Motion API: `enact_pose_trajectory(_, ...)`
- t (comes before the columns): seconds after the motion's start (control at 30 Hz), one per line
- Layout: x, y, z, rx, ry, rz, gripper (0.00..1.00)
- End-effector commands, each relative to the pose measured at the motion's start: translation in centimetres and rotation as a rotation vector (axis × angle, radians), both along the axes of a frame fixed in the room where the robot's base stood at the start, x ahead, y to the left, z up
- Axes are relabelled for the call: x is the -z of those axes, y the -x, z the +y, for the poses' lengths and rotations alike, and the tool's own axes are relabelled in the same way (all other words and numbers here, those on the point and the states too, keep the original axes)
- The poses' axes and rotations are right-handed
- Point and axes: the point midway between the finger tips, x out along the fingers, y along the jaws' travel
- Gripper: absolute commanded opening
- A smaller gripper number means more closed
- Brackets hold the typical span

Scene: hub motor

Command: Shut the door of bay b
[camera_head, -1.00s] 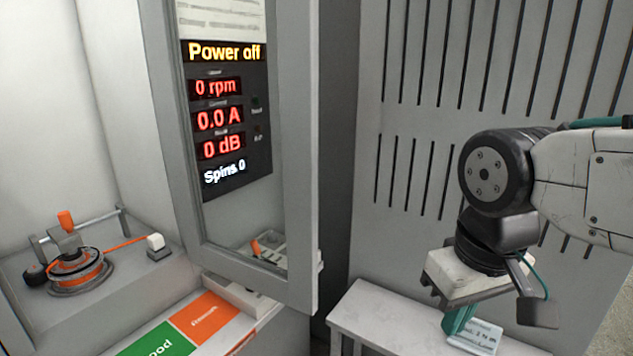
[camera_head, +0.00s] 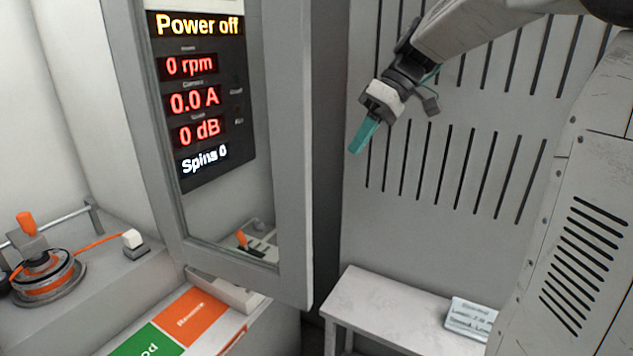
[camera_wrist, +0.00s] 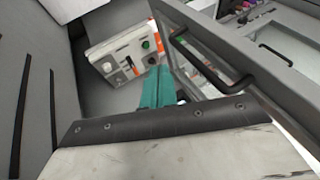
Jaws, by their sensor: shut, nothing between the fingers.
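A grey-framed door (camera_head: 293,215) with a clear pane stands open in the head view, swung out towards me from the bay at left. No bay letter is readable on it. In the wrist view its frame (camera_wrist: 228,45) crosses the upper right, with a black bar handle (camera_wrist: 182,38). My gripper (camera_head: 357,145) has teal fingers, shut and empty. It is raised to the right of the door's free edge in the head view, pointing down and left. In the wrist view the fingers (camera_wrist: 157,85) appear close to the door frame; I cannot tell if they touch.
Behind the pane a display (camera_head: 200,105) reads "Power off". A motor with orange windings (camera_head: 42,275) sits on a ledge in the bay. A white control box (camera_wrist: 125,58) with a green button stands beyond the fingers. A low bench (camera_head: 375,300) holds a card (camera_head: 470,318) at right.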

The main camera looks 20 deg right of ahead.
Motion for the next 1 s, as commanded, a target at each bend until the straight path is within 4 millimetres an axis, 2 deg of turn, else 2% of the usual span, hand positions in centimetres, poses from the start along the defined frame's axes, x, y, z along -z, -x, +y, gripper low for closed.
enact_pose_trajectory(0.1,-0.1,-1.7,-1.3,-0.032,-0.037,-0.039,0.00)
enact_pose_trajectory(0.27,0.5,-2.4,-1.0,-0.051,-0.052,-0.057,0.00)
enact_pose_trajectory(0.73,7.9,-3.0,4.7,-0.052,-0.049,-0.054,0.00)
enact_pose_trajectory(1.0,7.8,-1.2,7.5,-0.051,-0.049,-0.057,0.00)
